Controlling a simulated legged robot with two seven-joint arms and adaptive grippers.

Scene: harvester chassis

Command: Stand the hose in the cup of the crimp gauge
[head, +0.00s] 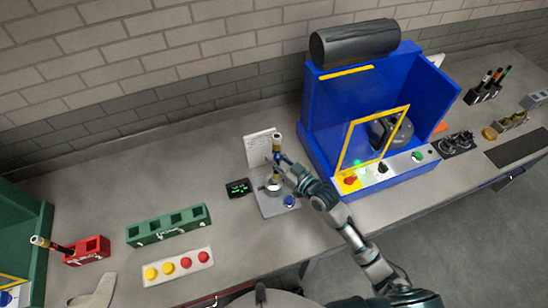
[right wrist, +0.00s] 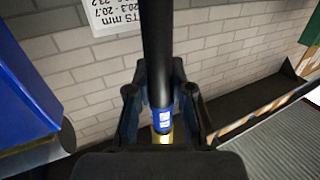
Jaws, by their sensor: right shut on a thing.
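The hose (head: 276,176) is upright in the head view, dark with brass-coloured ends and a blue band. My right gripper (head: 279,160) is shut on it around its middle. The crimp gauge (head: 270,208) is a grey plate with a pale round cup (head: 272,187) and a blue knob (head: 289,201). The hose's lower end is at the cup in the picture; I cannot tell whether it is inside or just above. In the right wrist view the black hose (right wrist: 157,45) runs between the fingers (right wrist: 161,108), with its blue label below. My left gripper is not in view.
A small black display (head: 237,188) with green digits is left of the gauge, and a white card (head: 260,150) stands behind. A blue press (head: 320,120) is close on the right. A green rack (head: 167,226) and a red block (head: 87,250) holding another hose are left.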

